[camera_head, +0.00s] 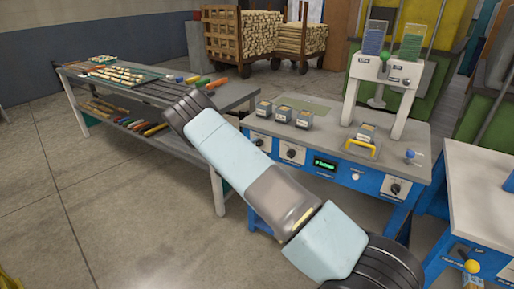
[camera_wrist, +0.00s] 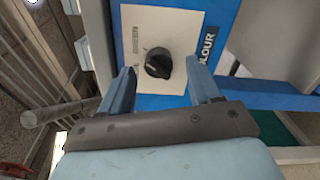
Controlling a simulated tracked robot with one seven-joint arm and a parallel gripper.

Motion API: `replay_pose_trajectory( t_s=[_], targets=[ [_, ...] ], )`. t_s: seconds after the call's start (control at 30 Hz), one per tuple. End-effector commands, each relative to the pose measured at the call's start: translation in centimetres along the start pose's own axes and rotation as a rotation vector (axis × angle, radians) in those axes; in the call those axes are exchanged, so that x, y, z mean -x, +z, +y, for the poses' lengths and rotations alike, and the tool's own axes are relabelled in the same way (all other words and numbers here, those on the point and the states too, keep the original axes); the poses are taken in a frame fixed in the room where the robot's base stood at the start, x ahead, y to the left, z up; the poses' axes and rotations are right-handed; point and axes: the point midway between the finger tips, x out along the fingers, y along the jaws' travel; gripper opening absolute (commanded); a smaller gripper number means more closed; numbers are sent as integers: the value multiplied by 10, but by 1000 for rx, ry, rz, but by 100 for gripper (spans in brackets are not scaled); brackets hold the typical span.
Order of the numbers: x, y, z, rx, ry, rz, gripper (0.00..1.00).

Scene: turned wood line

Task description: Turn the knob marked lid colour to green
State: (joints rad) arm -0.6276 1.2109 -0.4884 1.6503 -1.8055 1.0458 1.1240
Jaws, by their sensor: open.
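In the wrist view a black round knob (camera_wrist: 158,63) sits on a cream plate (camera_wrist: 150,22) on a blue panel. The small marks on the plate and the knob's setting are too small to read. The head view shows several knobs on the blue bench front, one at the left (camera_head: 259,142); my arm crosses in front and my fingers are not visible there.
A grey shelf table (camera_head: 230,95) with turned wood pieces stands at the left. A white-topped bench (camera_head: 480,190) is at the right.

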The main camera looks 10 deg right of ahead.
Motion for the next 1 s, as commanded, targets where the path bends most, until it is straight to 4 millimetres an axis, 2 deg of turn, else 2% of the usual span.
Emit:
replay_pose_trajectory(
  t_s=[0.3,0.5,0.7,1.0],
  targets=[
    [64,-1,-1,1,-1,4,63],
    [97,-1,-2,2,-2,3,63],
    [114,0,-2,2,-1,1,63],
    [116,0,-2,2,-2,0,63]
  ],
)
